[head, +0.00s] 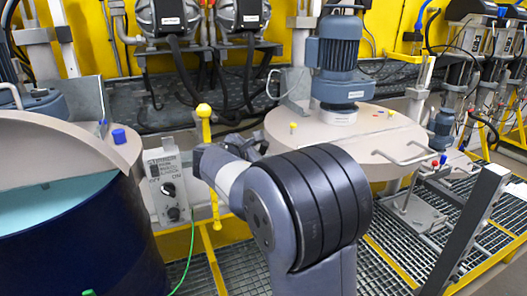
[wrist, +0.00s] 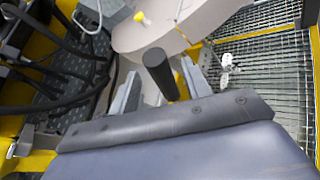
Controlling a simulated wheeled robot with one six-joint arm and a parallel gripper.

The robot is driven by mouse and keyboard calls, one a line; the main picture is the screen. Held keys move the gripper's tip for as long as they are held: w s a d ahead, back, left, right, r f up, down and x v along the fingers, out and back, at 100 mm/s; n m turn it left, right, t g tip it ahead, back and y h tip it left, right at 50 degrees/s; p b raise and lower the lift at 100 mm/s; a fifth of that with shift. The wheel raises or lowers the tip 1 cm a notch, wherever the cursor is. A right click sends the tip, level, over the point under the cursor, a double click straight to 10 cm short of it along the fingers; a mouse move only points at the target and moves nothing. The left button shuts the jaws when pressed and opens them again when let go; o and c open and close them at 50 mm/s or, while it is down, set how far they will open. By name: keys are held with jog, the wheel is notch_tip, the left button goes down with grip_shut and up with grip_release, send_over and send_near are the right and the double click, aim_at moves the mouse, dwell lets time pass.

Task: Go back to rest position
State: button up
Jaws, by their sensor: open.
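My gripper (wrist: 160,82) is open, with its two grey fingers apart in the wrist view. A dark cylinder (wrist: 158,68) with yellow at its lower end shows between or just beyond the fingers. I cannot tell whether they touch it. In the head view, my arm reaches forward in the middle and its far end is beside a yellow post (head: 205,112) with a rounded top.
A dark blue drum (head: 85,245) with a partly open beige lid (head: 60,150) stands at left. A control box (head: 168,187) is beside it. A beige drum lid (head: 375,135) carries a motor (head: 333,62). A dark post (head: 468,225) stands at right. Grating (head: 375,270) covers the floor.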

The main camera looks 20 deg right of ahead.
jog(key=v, duration=0.7)
jog(key=shift+s+a+b, duration=0.2)
jog(key=shift+a+b, duration=0.05)
jog(key=shift+b, duration=0.05)
jog(key=shift+r, duration=0.15)
jog(key=x, duration=0.3)
jog(key=p+x, duration=0.1)
jog(key=x, duration=0.3)
jog(key=p+x, duration=0.1)
jog(key=x, duration=0.2)
jog(key=shift+w+d+r, duration=0.3)
jog(key=shift+d, duration=0.05)
jog(key=shift+s+r, duration=0.1)
jog(key=shift+r, duration=0.15)
jog(key=shift+f, duration=0.15)
